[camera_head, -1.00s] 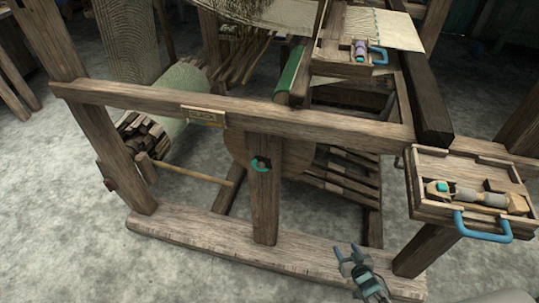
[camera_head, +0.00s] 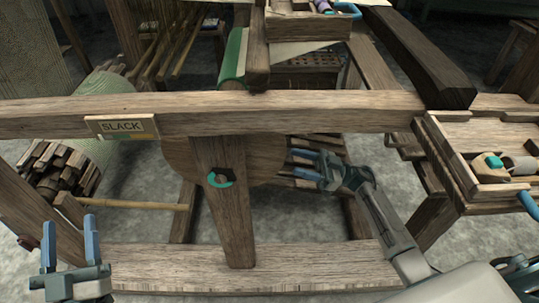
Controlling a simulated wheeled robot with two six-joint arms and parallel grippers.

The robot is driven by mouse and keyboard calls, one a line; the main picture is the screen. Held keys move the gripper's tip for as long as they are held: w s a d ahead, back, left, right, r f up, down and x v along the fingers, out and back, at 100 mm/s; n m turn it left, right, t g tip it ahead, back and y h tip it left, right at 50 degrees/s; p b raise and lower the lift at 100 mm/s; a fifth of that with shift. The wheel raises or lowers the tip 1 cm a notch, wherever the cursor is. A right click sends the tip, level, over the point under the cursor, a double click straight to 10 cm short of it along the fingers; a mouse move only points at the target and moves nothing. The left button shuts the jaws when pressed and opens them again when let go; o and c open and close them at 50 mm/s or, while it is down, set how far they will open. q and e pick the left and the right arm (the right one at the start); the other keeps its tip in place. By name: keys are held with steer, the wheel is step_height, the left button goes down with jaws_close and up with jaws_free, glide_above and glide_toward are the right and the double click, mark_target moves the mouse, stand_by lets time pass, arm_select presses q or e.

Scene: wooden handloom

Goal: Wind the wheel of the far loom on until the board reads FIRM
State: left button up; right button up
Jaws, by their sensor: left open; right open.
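The board (camera_head: 122,127) on the loom's long front rail reads SLACK. A wheel-like round wooden disc (camera_head: 265,160) sits behind the upright post, partly hidden by post and rail. At the left, a drum of wooden blocks (camera_head: 65,170) sits at the end of a pale green roller. My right gripper (camera_head: 305,164) is open and empty, its fingers pointing left near the disc's right edge; contact cannot be told. My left gripper (camera_head: 69,228) is open and empty at the lower left, below the drum, fingers pointing up.
A thin wooden rod (camera_head: 135,204) runs from the drum's side toward the post. The loom's front rail (camera_head: 300,112) and bottom beam (camera_head: 310,265) cross the view. A tray (camera_head: 470,150) with tools stands at the right. Grey floor shows between the frame's timbers.

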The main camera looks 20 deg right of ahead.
mark_target(276, 156)
steer(key=x, duration=0.7)
steer(key=shift+w+a+r, duration=0.1)
steer(key=shift+w+a, duration=0.05)
steer(key=shift+a, duration=0.2)
jaws_close()
